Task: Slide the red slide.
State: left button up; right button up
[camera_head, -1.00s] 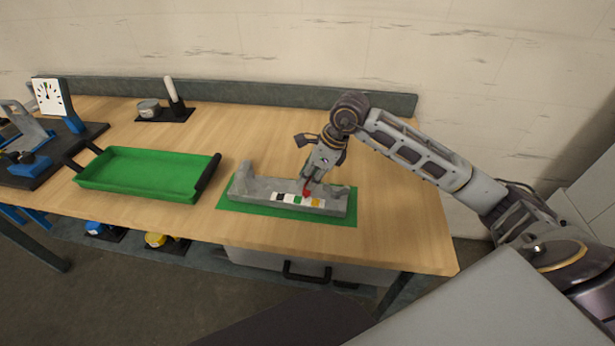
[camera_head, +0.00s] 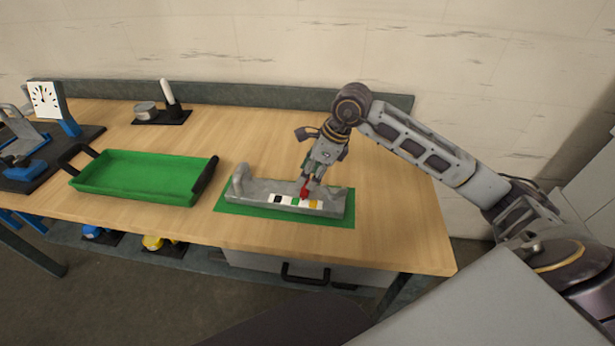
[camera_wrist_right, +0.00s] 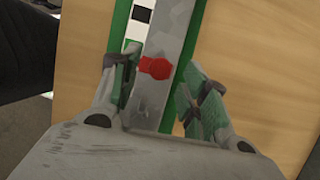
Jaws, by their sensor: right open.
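The red slide (camera_head: 305,191) sits on the grey rail block (camera_head: 262,189), near the coloured squares (camera_head: 296,201) along its front side. The block lies on a green mat (camera_head: 340,219) on the bench. My right gripper (camera_head: 308,184) is over the block from above, at the slide. In the right wrist view my right gripper (camera_wrist_right: 161,98) is open. The red slide (camera_wrist_right: 156,68) shows between and just beyond its fingertips, closer to the left finger. I cannot tell whether a finger touches it. My left gripper is not in view.
A green tray (camera_head: 135,197) with dark handles stands to the left of the block. A dial gauge (camera_head: 45,100) on a blue stand is at the far left. A dark base with a white post (camera_head: 168,92) stands at the back. Bare wood (camera_head: 400,215) is free on the right.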

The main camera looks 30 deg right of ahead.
jog(key=v, duration=0.9)
jog(key=shift+r, duration=0.3)
